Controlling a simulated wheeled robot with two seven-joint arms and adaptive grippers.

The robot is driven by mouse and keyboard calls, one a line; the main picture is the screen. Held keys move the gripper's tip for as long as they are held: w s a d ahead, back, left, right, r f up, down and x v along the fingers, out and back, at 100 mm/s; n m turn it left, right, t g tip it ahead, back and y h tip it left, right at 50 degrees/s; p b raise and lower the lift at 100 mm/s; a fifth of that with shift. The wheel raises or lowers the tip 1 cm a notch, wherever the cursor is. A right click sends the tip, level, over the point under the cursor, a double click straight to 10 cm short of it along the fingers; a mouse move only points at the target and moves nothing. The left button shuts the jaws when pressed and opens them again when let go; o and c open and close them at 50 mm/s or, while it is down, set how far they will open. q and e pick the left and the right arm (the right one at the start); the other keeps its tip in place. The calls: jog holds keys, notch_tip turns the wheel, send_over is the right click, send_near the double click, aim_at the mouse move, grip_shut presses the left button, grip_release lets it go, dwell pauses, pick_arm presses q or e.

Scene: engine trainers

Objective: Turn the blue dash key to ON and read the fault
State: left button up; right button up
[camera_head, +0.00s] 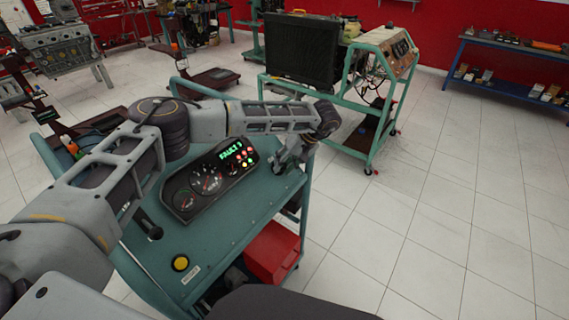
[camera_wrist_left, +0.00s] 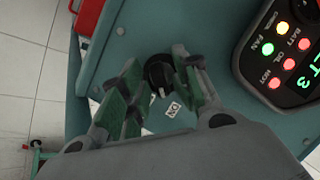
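The instrument panel (camera_head: 210,178) on the teal cart (camera_head: 225,222) is lit, and its green display reads FAULT with what looks like a 3. The wrist view shows "LT 3" on the panel (camera_wrist_left: 292,60), with red, green and yellow lamps. In the head view the left gripper (camera_head: 286,160) is at the cart's right edge.
A yellow button (camera_head: 180,263) and a black lever (camera_head: 150,228) are on the cart's near part. A red box (camera_head: 272,252) sits low at its right side. Another teal stand (camera_head: 366,135) with a black radiator (camera_head: 300,48) stands behind. The tiled floor at right is clear.

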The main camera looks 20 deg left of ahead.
pick_arm(q)
jog(key=shift+r, duration=0.1)
jog(key=shift+w+d+r, duration=0.15)
jog(key=shift+d+r, duration=0.15)
jog(key=shift+r, duration=0.2)
jog(key=v, duration=1)
jog(key=shift+r, duration=0.35)
jog(key=shift+d, duration=0.15)
